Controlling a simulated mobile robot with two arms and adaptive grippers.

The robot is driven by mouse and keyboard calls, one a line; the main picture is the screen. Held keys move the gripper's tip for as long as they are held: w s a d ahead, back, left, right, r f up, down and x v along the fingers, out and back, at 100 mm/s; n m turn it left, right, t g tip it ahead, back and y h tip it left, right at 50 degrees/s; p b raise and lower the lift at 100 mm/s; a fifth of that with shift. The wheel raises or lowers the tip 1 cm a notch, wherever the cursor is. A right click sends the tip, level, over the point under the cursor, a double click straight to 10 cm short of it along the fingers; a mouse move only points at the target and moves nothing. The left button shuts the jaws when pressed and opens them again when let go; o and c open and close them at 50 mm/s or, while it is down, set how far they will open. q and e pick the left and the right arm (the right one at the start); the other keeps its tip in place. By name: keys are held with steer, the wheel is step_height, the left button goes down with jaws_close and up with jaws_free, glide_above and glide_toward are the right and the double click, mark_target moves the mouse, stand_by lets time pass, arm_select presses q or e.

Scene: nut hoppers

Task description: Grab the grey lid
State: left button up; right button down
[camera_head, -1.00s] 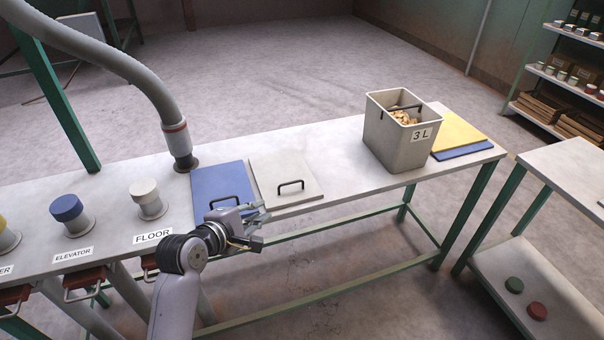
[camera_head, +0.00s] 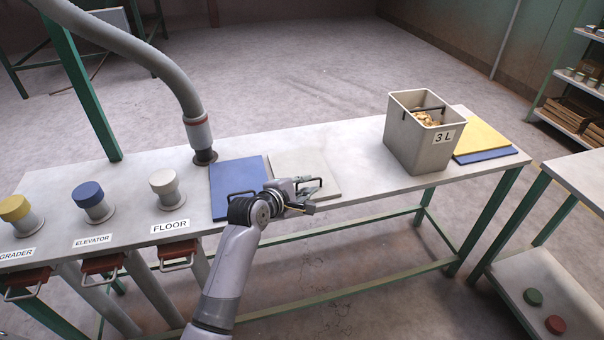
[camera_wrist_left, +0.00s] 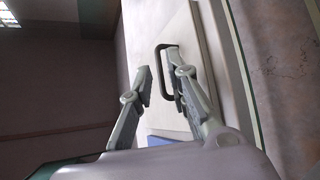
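The grey lid (camera_head: 297,162) lies flat on the table, right of a blue lid (camera_head: 232,178). Its black handle (camera_head: 318,181) is partly hidden by my left gripper (camera_head: 308,194) in the head view. In the left wrist view, the grey lid (camera_wrist_left: 150,25) fills the middle, with its black handle (camera_wrist_left: 161,70) standing up. The left gripper's fingers (camera_wrist_left: 165,78) are apart, and the handle shows between and just beyond the fingertips. I cannot tell whether a finger touches it. My right gripper is not in view.
A grey bin marked 3 L (camera_head: 412,145) stands on the table to the right, near yellow and blue lids (camera_head: 482,138). A hose (camera_head: 204,157) and capped ports (camera_head: 163,187) stand to the left. Bare tabletop (camera_head: 350,150) lies between lid and bin.

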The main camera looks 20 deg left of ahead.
mark_target(316, 179)
arm_select(q)
steer(key=x, duration=0.4)
steer(key=shift+w, duration=0.2)
steer(key=shift+r, duration=0.1)
jaws_close()
